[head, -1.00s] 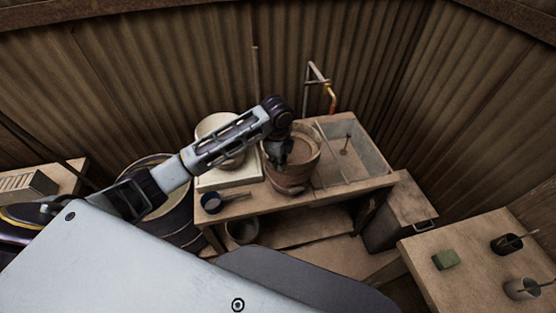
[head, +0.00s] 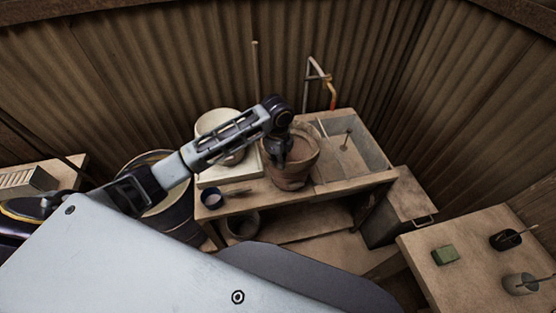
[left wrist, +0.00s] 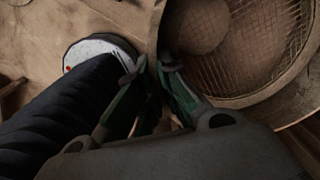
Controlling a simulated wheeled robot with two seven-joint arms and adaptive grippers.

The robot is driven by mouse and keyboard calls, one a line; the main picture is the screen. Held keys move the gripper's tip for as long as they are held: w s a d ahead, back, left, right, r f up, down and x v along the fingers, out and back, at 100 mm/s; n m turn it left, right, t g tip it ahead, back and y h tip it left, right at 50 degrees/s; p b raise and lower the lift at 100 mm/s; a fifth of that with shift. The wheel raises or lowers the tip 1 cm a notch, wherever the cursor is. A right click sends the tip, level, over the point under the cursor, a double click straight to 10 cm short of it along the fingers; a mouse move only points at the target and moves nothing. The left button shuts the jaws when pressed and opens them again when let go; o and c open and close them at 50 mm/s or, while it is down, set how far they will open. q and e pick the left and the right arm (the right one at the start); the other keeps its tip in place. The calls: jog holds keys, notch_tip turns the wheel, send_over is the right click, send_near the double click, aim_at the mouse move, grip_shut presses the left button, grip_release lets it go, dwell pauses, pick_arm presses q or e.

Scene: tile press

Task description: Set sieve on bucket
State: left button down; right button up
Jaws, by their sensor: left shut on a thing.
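My left gripper (head: 281,160) reaches down over the brown bucket (head: 291,182) on the bench. In the left wrist view, its fingers (left wrist: 150,68) are shut on the near rim of the round sieve (left wrist: 262,52). The sieve's wire mesh and wide rim fill the upper right of that view. In the head view, the sieve (head: 306,150) is at the bucket's mouth, partly hidden by the gripper. I cannot tell whether its rim rests on the bucket all round. My right gripper is not in view.
A pale bowl (head: 217,122) stands behind my left arm. A small dark-blue pan (head: 211,201) lies at the bench's front left. A sunken basin (head: 365,155) is at right, with a pipe and tap (head: 330,92) behind. A side table (head: 470,275) holds a green block (head: 446,255) and two cups.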

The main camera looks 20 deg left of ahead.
pick_arm(q)
jog(key=shift+f, duration=0.15)
jog(key=c, duration=1.5)
grip_release()
jog(key=shift+c, duration=0.2)
notch_tip(320, 180, up, 12)
jog(key=shift+s+f, duration=0.1)
jog(key=shift+s, duration=0.1)
